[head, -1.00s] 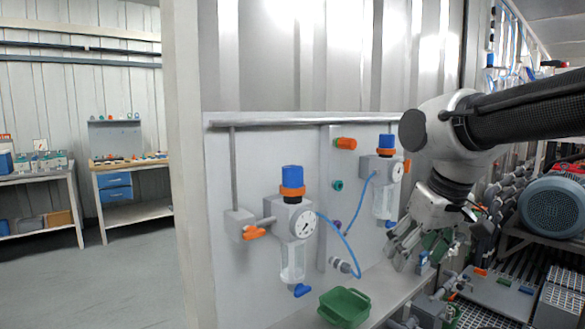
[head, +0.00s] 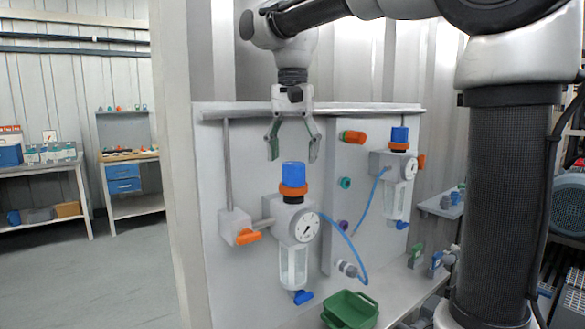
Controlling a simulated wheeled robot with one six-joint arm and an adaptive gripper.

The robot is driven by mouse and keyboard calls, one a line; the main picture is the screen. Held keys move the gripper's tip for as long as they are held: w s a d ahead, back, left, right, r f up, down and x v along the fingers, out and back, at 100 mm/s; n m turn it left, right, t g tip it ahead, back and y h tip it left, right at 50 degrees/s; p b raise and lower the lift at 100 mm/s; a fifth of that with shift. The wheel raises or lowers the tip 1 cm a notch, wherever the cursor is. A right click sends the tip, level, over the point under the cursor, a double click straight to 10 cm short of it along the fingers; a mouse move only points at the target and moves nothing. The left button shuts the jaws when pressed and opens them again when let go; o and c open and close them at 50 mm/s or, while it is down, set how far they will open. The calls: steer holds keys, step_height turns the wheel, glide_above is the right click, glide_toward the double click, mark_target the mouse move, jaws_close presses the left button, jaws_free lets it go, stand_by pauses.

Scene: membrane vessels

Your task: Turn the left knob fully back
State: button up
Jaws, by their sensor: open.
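The left knob (head: 294,174) is a blue cap above an orange ring, on top of the left regulator. The left regulator (head: 285,222) has a round white gauge (head: 306,227) and a clear bowl below. My gripper (head: 293,156) points down with its two fingers spread apart, just above or around the height of the blue knob; it is empty. Its exact distance in depth from the knob I cannot tell. A second regulator with a blue knob (head: 400,135) stands to the right on the same panel.
An orange-handled valve (head: 246,237) sits left of the regulator. A blue hose (head: 352,248) loops to the right. A rail (head: 365,107) runs along the panel top. A green bin (head: 350,309) stands on the bench below. Two workbenches (head: 128,165) stand at the far left.

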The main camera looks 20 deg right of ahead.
mark_target(293, 163)
steer(key=shift+f, duration=1.9)
steer(key=shift+c, duration=0.2)
steer(key=c, duration=1)
steer(key=shift+o, duration=0.2)
